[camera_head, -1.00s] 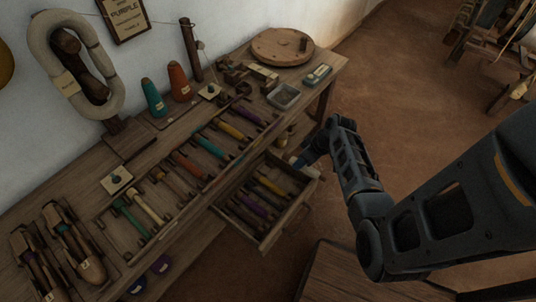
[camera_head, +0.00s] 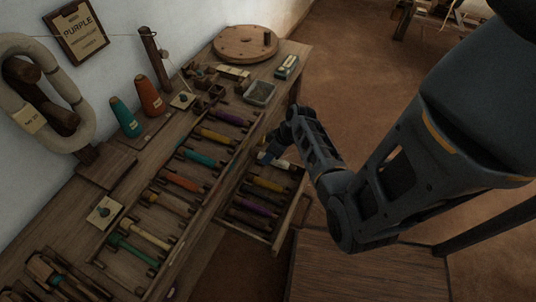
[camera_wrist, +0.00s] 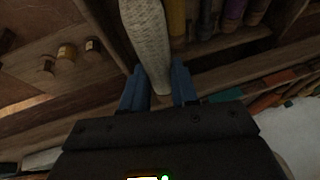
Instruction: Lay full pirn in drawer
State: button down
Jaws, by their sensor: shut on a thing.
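My gripper (camera_wrist: 158,88) is shut on a whitish pirn (camera_wrist: 148,38), with one blue finger on each side of it in the wrist view. In the head view my gripper (camera_head: 268,156) is at the far end of the open drawer (camera_head: 291,216), and the pale pirn (camera_head: 281,163) shows beside it, over or in that end. I cannot tell whether the pirn touches the drawer floor. Yellow (camera_head: 268,184) and purple (camera_head: 256,206) pirns lie crosswise in the drawer, with darker ones nearer. My arm partly hides the drawer's far corner.
The bench bears a rack of coloured pirns, including a teal one (camera_head: 199,158) and an orange one (camera_head: 180,181), just left of the drawer. A metal tray (camera_head: 260,93) and a round wooden disc (camera_head: 245,43) stand farther back. A wooden surface (camera_head: 345,268) is at front right.

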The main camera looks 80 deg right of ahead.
jog(key=shift+f+b, duration=3.55)
jog(key=shift+f, duration=0.75)
jog(key=c, duration=0.7)
grip_release()
jog(key=shift+c, duration=0.2)
jog(key=shift+o, duration=0.5)
jog(key=r+p, duration=0.3)
jog(key=r, duration=0.1)
jog(key=shift+d+r+p, duration=0.1)
jog(key=shift+d+p, duration=0.1)
jog(key=shift+p, duration=0.1)
notch_tip(320, 180, up, 4)
jog(key=p, duration=0.3)
jog(key=shift+a+p, duration=0.15)
jog(key=shift+p, duration=0.15)
